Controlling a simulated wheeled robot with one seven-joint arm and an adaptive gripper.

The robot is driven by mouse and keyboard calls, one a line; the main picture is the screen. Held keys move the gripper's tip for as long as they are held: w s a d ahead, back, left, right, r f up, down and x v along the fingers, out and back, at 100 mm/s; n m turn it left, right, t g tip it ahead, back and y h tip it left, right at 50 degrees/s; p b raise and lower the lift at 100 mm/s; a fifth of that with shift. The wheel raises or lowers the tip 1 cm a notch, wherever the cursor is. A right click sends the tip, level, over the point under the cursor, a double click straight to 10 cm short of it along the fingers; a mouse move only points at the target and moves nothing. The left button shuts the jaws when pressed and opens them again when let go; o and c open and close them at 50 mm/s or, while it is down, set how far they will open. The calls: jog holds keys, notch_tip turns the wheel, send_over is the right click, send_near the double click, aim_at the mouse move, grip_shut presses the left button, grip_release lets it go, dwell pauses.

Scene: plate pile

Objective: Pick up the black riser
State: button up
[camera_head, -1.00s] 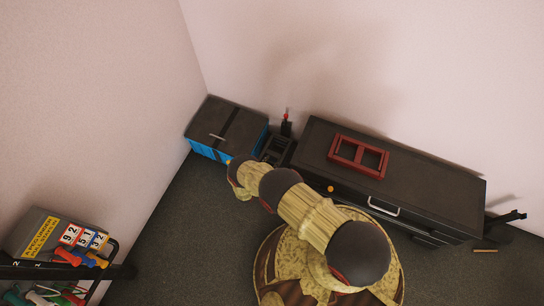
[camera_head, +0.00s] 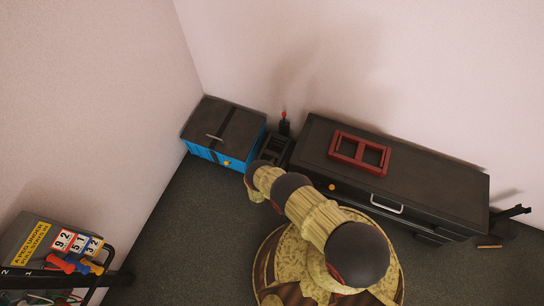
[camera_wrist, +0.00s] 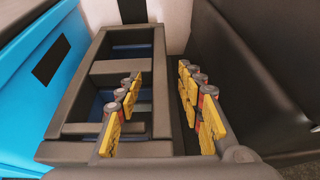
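The black riser (camera_head: 275,149) appears as a dark open frame on the floor, in the gap between a blue cabinet and a black cabinet. In the wrist view the black riser (camera_wrist: 160,85) fills the middle, with a crossbar and rectangular openings. My gripper (camera_wrist: 160,118) is open, with yellow-padded fingers. Its left finger shows over the riser's frame and its right finger shows to the right of the riser's right side bar. Whether either finger touches it, I cannot tell. In the head view my arm hides the fingers.
The blue cabinet (camera_head: 206,153) stands close on the left, the black cabinet (camera_head: 440,190) close on the right. A red frame (camera_head: 333,148) lies on the black cabinet. A small red-topped thing (camera_head: 284,126) stands behind the riser. Open floor (camera_head: 185,215) lies at front left.

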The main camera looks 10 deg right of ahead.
jog(key=shift+c, duration=1.3)
grip_shut()
